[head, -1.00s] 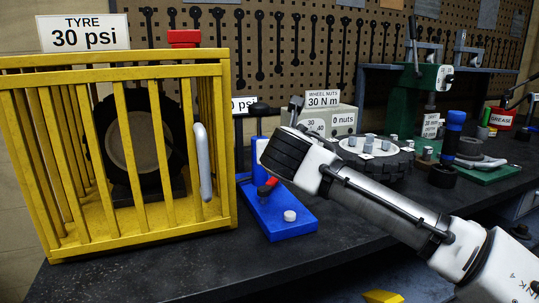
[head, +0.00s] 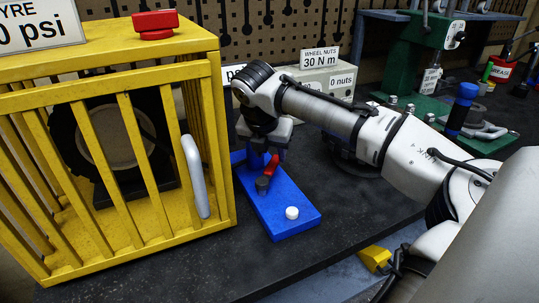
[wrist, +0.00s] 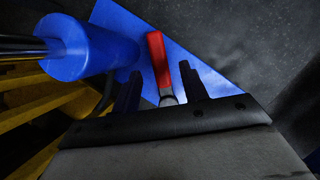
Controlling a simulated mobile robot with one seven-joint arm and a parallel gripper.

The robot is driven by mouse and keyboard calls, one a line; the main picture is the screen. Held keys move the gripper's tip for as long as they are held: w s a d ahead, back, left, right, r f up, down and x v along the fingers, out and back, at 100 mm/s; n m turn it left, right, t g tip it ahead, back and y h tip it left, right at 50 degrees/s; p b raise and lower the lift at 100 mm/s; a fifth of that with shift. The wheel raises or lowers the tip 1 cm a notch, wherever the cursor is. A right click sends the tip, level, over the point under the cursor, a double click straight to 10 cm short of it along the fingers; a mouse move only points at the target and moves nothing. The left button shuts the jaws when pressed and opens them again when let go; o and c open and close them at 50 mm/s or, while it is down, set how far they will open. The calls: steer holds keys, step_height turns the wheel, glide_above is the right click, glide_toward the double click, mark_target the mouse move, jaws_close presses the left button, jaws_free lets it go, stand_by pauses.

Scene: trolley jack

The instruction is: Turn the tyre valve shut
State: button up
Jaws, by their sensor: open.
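The tyre valve is a small red lever (head: 272,167) on a grey stub, standing on a blue base plate (head: 284,224) with a white button (head: 292,213). My gripper (head: 266,146) is open just above and behind the lever in the head view. In the wrist view, the red lever (wrist: 158,58) shows between the two dark fingertips of my gripper (wrist: 160,88), its grey root reaching down toward the palm. I cannot tell whether a finger touches it. A blue cylinder (wrist: 78,50) stands left of the fingers in the wrist view. My arm hides part of the plate's rear.
A yellow barred cage (head: 215,150) with a grey handle (head: 195,175) holds a tyre (head: 75,150) close on the left. A red knob (head: 155,22) tops it. A wheel-nut box (head: 325,78) and a green press (head: 425,50) stand behind. The bench front is clear.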

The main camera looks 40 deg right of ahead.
mark_target(272, 163)
steer(key=shift+x, duration=1.85)
steer(key=shift+w, duration=0.1)
jaws_close()
